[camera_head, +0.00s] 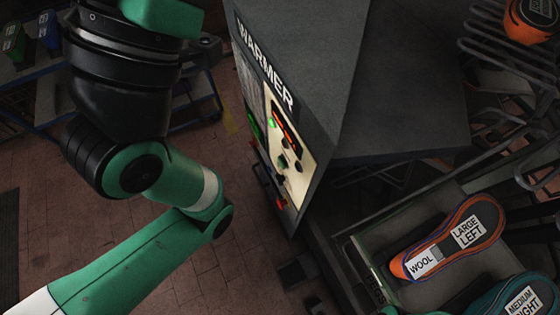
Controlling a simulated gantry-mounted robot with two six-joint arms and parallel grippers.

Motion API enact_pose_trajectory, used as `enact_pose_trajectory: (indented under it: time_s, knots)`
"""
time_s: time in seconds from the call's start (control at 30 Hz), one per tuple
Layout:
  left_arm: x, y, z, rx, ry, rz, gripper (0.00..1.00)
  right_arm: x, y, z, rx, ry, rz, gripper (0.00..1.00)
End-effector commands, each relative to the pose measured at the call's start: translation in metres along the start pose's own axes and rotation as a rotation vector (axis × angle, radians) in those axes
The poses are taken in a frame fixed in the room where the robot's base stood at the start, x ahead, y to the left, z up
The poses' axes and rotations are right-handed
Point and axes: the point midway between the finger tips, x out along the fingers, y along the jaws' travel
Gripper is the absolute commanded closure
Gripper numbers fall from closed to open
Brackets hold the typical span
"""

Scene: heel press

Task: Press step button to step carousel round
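I see no carousel that I can be sure of, and I cannot tell which button is the step button. A dark grey cabinet marked WARMER (320,70) stands in the middle. Its cream control panel (300,170) faces lower left, with a red lit display, a green light and small dark knobs or buttons. More green and red parts sit lower on that face, too small to read. One of my green and black arms fills the left side, its bent joint left of the cabinet and apart from it in the picture. Neither gripper is in view.
A grey tray (357,246) at lower right holds an orange insole (450,243) labelled WOOL, LARGE LEFT, and a teal insole (482,303). Wire racks (505,55) and an orange object (530,20) are at upper right. Brick floor (232,255) shows between my arm and the cabinet.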

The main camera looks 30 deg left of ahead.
Motion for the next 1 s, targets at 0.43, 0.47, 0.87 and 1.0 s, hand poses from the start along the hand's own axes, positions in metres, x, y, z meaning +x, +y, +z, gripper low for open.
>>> enact_pose_trajectory:
  time_s: [0.43, 0.47, 0.87, 1.0]
  knots:
    - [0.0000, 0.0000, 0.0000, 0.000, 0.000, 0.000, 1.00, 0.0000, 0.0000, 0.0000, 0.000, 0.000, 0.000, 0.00]
    - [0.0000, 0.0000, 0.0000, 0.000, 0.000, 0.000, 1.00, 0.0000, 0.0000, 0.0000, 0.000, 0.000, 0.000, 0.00]
    - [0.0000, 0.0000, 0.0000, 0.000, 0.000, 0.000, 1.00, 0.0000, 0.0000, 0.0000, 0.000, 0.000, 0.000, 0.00]
    - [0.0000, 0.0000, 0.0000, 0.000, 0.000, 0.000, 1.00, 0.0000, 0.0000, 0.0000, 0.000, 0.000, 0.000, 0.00]
